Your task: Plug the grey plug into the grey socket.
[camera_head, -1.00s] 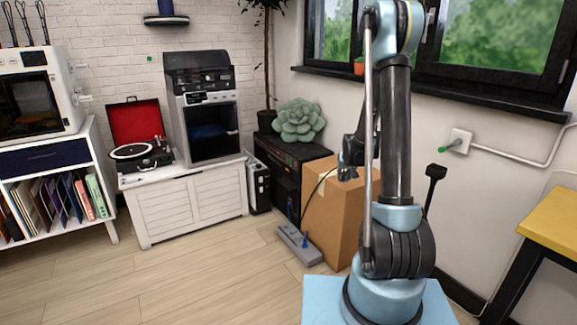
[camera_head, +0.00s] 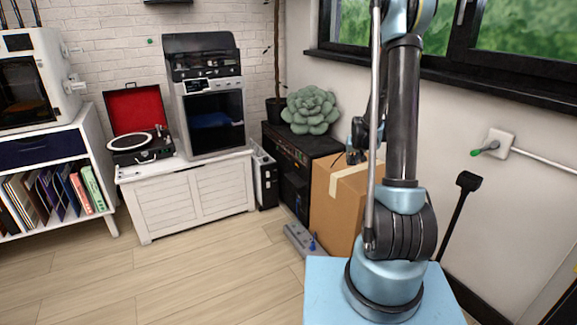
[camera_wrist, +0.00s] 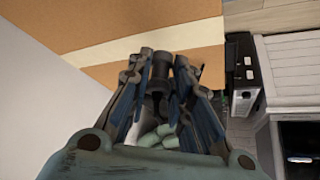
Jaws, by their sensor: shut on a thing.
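My gripper (camera_head: 355,150) is in front of the cardboard box, partly hidden behind my arm. In the wrist view my gripper (camera_wrist: 160,75) is shut on a dark grey cylindrical piece (camera_wrist: 161,66), which looks like the plug; its front end is hard to make out. A grey socket strip (camera_head: 299,240) lies on the floor left of the box, with a small blue part at its right end. A pale wall socket (camera_head: 498,142) at right has a grey part with a green end sticking out. I cannot tell which one is the grey socket.
The cardboard box (camera_head: 334,205) stands close to my arm, beside a black cabinet (camera_head: 294,188) bearing a succulent (camera_head: 311,110). A black-headed upright tool (camera_head: 467,182) leans at the right wall. The floor (camera_head: 200,275) at left is clear.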

